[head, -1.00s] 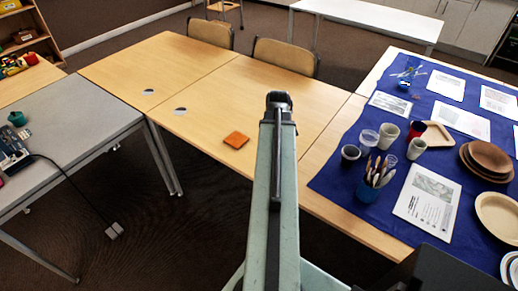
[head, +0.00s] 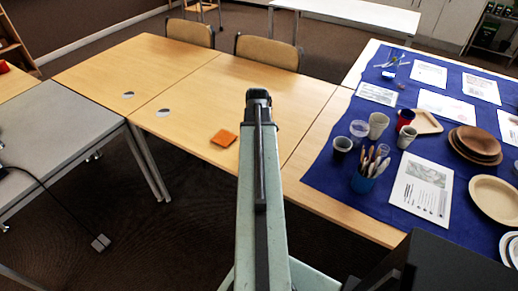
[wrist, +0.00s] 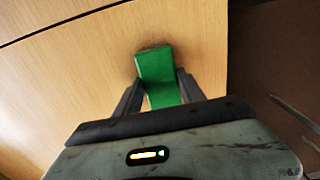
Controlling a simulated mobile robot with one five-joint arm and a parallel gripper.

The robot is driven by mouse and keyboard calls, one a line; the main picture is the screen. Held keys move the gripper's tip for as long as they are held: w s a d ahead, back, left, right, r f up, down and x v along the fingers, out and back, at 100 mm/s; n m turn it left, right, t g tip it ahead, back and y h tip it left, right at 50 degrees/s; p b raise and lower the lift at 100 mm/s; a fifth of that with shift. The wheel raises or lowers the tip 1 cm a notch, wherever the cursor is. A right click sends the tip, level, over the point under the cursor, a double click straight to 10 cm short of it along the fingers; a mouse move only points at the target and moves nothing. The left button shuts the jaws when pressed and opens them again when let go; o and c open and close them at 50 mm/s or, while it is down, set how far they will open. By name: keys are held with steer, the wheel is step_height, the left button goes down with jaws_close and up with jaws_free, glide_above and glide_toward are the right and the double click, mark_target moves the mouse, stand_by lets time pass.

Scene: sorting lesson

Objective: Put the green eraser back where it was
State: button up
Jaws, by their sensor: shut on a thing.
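The green eraser (wrist: 156,66) is between the two fingers of my gripper (wrist: 158,88) in the wrist view. The gripper is shut on it. The light wood table top lies beyond the eraser, with a dark smudge like a shadow at its far end; I cannot tell whether the eraser touches the table. In the head view my arm reaches out over the wooden tables (head: 200,75), and it hides the fingers and the eraser.
An orange square (head: 223,138) lies on the wooden table left of my arm. To the right, a blue cloth (head: 330,185) holds cups, a pot of brushes (head: 367,180), papers and brown plates (head: 475,146). A grey table (head: 60,130) stands at left. Two chairs (head: 267,50) stand behind.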

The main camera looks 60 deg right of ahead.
steer(key=o, duration=1.2)
steer(key=shift+f, duration=0.1)
step_height(320, 180, up, 12)
steer(key=p, duration=1.2)
steer(key=w+a, duration=0.9)
steer(key=a, duration=0.3)
steer(key=w+a, duration=0.9)
steer(key=a, duration=0.3)
steer(key=w+a, duration=0.2)
steer(key=a, duration=1)
steer(key=w+a, duration=0.2)
steer(key=a, duration=1.1)
